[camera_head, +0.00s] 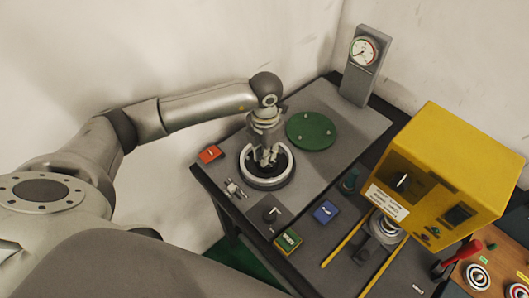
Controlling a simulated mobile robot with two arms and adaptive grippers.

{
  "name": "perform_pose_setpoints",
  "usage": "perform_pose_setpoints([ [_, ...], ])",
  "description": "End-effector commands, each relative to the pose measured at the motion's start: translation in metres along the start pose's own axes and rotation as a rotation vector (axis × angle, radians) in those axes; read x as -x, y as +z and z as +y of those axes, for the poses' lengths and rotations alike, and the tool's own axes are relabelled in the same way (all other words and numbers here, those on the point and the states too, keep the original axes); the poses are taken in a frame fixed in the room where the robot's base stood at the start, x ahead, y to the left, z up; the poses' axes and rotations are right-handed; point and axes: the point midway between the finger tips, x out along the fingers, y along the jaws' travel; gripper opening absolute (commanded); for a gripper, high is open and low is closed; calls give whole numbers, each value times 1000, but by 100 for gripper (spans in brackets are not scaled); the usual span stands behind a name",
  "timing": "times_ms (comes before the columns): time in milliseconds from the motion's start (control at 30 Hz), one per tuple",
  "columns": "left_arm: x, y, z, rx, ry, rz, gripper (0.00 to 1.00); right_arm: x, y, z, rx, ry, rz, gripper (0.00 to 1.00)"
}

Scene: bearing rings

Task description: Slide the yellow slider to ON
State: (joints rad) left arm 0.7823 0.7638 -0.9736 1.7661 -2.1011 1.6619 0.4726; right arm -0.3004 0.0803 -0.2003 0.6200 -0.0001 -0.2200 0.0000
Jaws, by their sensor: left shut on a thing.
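My left gripper (268,160) reaches down over a pale ring with a dark inside (249,178) on the grey console. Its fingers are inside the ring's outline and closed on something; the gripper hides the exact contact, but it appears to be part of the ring. No slider with a clear yellow knob or ON mark can be made out. Two yellow rails (342,243) run along the bench at the right, well away from my left gripper. My right gripper is not in view.
A green disc (311,131) lies beside the ring. A yellow machine (460,155) stands at right. A gauge post (362,65) rises behind. A red-handled lever (462,254) stands at lower right.

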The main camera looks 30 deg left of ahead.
Motion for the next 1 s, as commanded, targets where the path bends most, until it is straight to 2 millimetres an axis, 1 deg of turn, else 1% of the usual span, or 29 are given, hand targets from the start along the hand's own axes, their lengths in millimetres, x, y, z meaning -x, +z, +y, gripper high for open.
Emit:
perform_pose_setpoints([
  [100,-2,11,0,0,1,-4,0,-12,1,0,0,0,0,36],
  [200,-2,19,0,0,1,-4,0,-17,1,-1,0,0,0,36],
  [467,2,21,1,1,1,-6,0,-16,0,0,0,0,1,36],
  [500,2,22,1,1,1,-7,15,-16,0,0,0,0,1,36],
  [667,2,21,0,1,1,-5,35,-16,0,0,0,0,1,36],
  [1000,3,20,0,0,0,-3,36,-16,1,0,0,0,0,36],
])
